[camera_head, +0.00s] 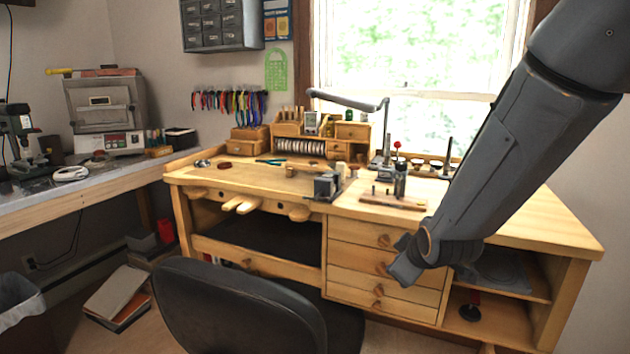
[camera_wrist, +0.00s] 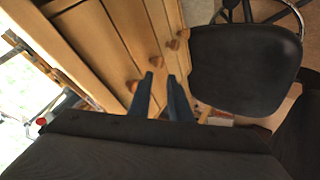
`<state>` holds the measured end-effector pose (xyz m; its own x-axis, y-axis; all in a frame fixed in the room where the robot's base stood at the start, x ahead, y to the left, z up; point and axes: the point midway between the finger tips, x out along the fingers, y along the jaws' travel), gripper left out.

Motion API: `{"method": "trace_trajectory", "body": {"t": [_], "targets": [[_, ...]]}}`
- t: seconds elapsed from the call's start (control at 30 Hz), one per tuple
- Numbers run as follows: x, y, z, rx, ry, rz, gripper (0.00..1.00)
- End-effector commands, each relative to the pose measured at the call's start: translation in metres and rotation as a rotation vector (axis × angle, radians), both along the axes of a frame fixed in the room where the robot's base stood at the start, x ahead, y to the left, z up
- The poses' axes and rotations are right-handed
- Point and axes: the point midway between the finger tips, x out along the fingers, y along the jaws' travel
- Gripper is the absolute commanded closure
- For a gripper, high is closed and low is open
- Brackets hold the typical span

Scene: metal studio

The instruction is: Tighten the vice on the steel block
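A small dark grey vice (camera_head: 325,187) sits at the front edge of the wooden workbench, near the middle. A blocky grey shape shows at its top, but I cannot tell the steel block apart from the jaws. The vice handle is too small to make out. My gripper (camera_head: 396,272) hangs in front of the bench drawers, below the bench top and to the right of the vice, well apart from it. In the wrist view my gripper (camera_wrist: 160,78) shows two dark fingers with a gap between them, open and empty. The vice is not visible there.
A black chair (camera_head: 240,305) stands before the bench; it also shows in the wrist view (camera_wrist: 245,70). A wooden board (camera_head: 393,201) with small tools lies right of the vice. A lamp (camera_head: 350,101) and wooden organiser (camera_head: 318,130) stand behind. The bench's right top is clear.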

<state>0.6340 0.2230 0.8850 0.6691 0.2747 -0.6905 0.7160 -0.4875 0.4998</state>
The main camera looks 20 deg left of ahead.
Motion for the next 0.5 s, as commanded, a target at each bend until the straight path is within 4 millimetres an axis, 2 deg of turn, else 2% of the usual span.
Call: {"method": "trace_trajectory", "body": {"t": [0.03, 0.1, 0.2, 0.3, 0.4, 0.5], "targets": [[0.012, 0.020, 0.012, -0.022, -0.080, 0.075, 0.82], [0.029, 0.047, 0.023, -0.049, -0.213, 0.173, 0.82], [0.046, 0.086, 0.040, -0.090, -0.406, 0.301, 0.82], [0.052, 0.121, 0.057, -0.128, -0.601, 0.404, 0.82], [0.050, 0.148, 0.071, -0.160, -0.771, 0.476, 0.82], [0.043, 0.166, 0.080, -0.184, -0.903, 0.519, 0.82]]}}
